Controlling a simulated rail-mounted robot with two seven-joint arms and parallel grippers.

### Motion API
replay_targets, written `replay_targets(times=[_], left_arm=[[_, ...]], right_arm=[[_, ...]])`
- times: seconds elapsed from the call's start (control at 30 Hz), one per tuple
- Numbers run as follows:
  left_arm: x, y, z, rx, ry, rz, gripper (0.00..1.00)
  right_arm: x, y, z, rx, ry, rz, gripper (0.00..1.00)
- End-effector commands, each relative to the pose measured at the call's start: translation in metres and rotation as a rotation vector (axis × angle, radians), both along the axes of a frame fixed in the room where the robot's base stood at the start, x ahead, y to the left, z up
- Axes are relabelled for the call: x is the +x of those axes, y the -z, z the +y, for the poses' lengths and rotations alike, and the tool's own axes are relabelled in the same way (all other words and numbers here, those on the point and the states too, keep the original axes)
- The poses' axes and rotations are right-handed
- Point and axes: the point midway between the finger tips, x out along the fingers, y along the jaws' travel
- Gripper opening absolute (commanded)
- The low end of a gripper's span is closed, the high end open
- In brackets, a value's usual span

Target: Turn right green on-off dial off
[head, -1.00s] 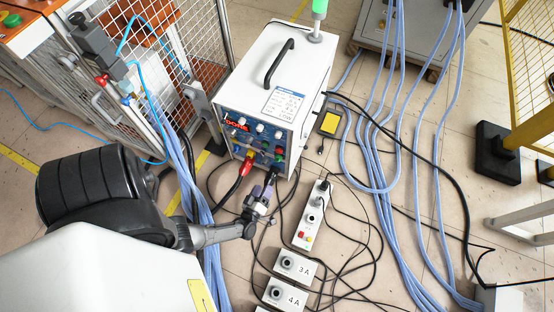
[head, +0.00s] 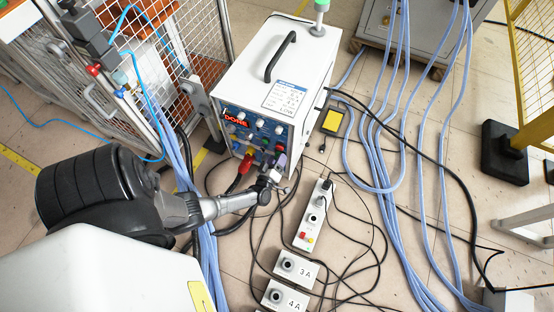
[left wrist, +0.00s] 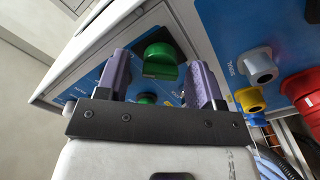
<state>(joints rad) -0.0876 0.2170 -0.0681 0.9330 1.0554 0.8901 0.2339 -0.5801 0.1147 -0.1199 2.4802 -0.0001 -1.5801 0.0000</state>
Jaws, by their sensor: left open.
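The white induction heater (head: 262,85) stands on the floor with its blue front panel (head: 243,128) facing me. In the left wrist view a large green dial (left wrist: 160,55) sits on the panel, and a smaller green knob (left wrist: 147,98) shows close to it. My left gripper (head: 275,163) is at the lower right of the panel. It is open and empty. In the left wrist view its two purple fingers (left wrist: 162,68) stand on either side of the large green dial, with gaps visible. In the head view the gripper partly hides that panel corner. My right gripper is out of view.
Red (left wrist: 302,87), yellow (left wrist: 250,100) and grey (left wrist: 258,67) connectors stick out of the panel beside the gripper. A power strip (head: 313,215), labelled boxes (head: 297,267) and loose cables lie on the floor. A wire cage (head: 178,45) stands to the left.

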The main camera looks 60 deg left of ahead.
Motion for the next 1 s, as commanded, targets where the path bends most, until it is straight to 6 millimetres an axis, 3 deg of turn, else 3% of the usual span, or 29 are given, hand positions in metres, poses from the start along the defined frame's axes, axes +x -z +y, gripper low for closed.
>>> replay_targets(times=[0.47, 1.0], left_arm=[[0.0057, -0.0002, 0.0046, 0.0, 0.001, 0.001, 0.6], [0.0055, 0.0, 0.0044, 0.0, 0.001, 0.001, 0.12]], right_arm=[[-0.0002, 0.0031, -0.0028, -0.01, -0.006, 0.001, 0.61], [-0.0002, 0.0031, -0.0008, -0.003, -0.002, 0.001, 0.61]])
